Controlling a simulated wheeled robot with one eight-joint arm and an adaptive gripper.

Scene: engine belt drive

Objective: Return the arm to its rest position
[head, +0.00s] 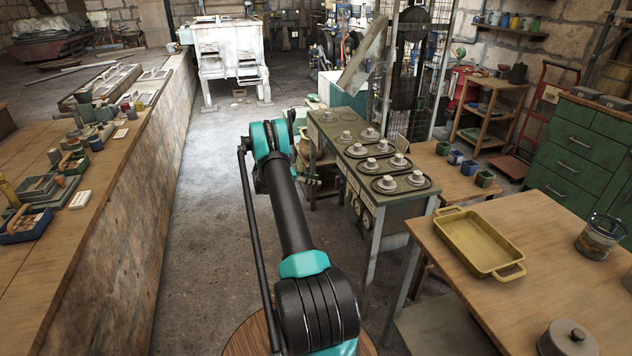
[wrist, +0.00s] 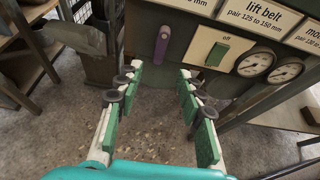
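My arm (head: 290,220) reaches forward from the bottom middle of the head view, with its teal far joint (head: 264,138) beside the left end of the belt-drive bench (head: 335,128). My gripper (wrist: 160,75) shows in the wrist view with its green-padded fingers spread apart and nothing between them. In the head view the fingers are hard to make out. Beyond the fingers, the bench's dark panel carries a purple lever (wrist: 162,45), a white switch plate (wrist: 212,48) marked "off", and dial gauges (wrist: 255,63). The fingers look apart from the panel, though the exact gap is unclear.
Several pulleys with belts (head: 388,184) sit on the bench top. A table with a yellow tray (head: 478,243) stands at right, with a glass jar (head: 600,237) and lidded pot (head: 567,340). A stone-sided counter (head: 120,215) runs along the left. Floor between is clear.

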